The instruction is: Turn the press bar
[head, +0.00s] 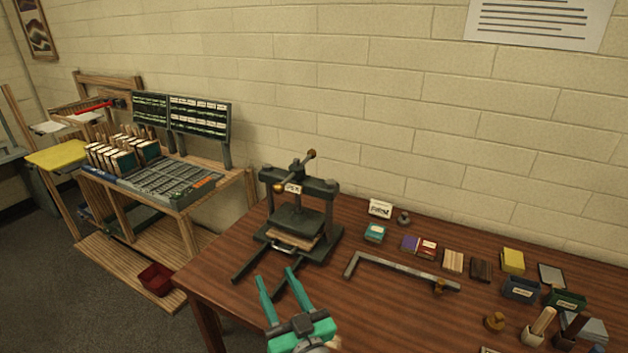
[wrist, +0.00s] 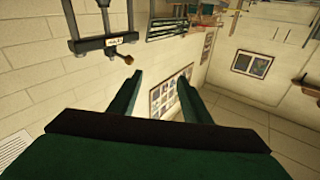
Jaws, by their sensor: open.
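The press (head: 327,215) is a dark metal frame on the brown table, with a small label on its top beam. Its press bar (head: 297,169) lies slantwise across the top, with brass knobs at both ends. A flat tan piece lies low in the press. My green gripper (head: 276,277) is open and empty, in front of the press and below the bar in the head view, apart from both. In the wrist view the press (wrist: 90,45) shows at upper left, with a brass knob of the bar (wrist: 130,37). My fingertips (wrist: 160,78) are spread, with nothing between them.
An L-shaped metal piece (head: 400,270) lies right of the press. Small blocks, a dark blue bin (head: 520,289) and a green bin (head: 565,299) stand farther right. A wooden rack with trays (head: 170,180) stands left, with a red bin (head: 155,279) at its base.

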